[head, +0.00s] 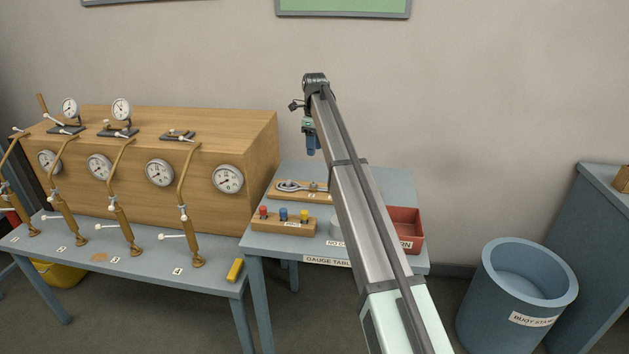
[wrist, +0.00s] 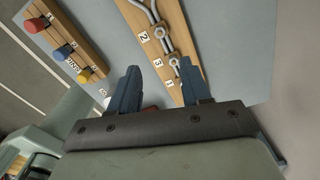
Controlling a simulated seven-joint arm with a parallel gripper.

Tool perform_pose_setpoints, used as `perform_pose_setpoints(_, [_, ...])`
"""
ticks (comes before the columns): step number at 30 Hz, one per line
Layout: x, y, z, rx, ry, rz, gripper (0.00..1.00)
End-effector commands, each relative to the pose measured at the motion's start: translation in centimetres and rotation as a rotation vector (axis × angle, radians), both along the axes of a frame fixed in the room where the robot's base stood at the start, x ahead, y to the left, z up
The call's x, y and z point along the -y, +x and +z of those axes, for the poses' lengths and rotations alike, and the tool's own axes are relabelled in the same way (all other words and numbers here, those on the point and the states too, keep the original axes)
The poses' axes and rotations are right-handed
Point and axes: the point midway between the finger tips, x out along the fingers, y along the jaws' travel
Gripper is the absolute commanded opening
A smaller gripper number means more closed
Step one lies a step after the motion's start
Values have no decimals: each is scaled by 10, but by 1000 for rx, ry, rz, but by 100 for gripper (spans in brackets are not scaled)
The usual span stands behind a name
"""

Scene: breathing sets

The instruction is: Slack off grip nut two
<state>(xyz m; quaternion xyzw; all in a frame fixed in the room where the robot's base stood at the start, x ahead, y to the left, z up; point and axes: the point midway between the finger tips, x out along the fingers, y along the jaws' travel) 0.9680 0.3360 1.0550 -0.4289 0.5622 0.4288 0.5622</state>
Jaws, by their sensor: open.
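Brass pipe stands rise from numbered places on the left bench. The stand (head: 72,215) second from the left carries small white-tipped handles; its number plate is too small to read surely, and I cannot tell which part is grip nut two. My gripper (head: 312,147) hangs over the gauge table, pointing down, far right of the stands. In the wrist view, my gripper (wrist: 160,68) is open, its blue fingers apart above a wooden tool board (wrist: 150,28) marked 2, 3 and 1. Metal ring-ended tools (wrist: 166,35) lie on that board. Nothing shows held between the fingers.
A wooden block (head: 284,226) with red, blue and yellow pegs sits on the gauge table (head: 268,246), with a red tray (head: 406,224) at right. A wooden cabinet (head: 235,140) with gauges backs the left bench (head: 215,282). A blue bin (head: 484,310) stands right.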

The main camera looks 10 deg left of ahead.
Motion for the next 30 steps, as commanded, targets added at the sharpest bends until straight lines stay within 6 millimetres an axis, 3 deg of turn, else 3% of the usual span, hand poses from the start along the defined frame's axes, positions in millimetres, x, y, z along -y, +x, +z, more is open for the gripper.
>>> perform_pose_setpoints(5, [0, 0, -2, 0, 0, -78, 48])
perform_pose_setpoints(10, [0, -1, -16, -1, 0, -84, 48])
perform_pose_setpoints(30, [0, -1, -122, -1, -1, -82, 48])
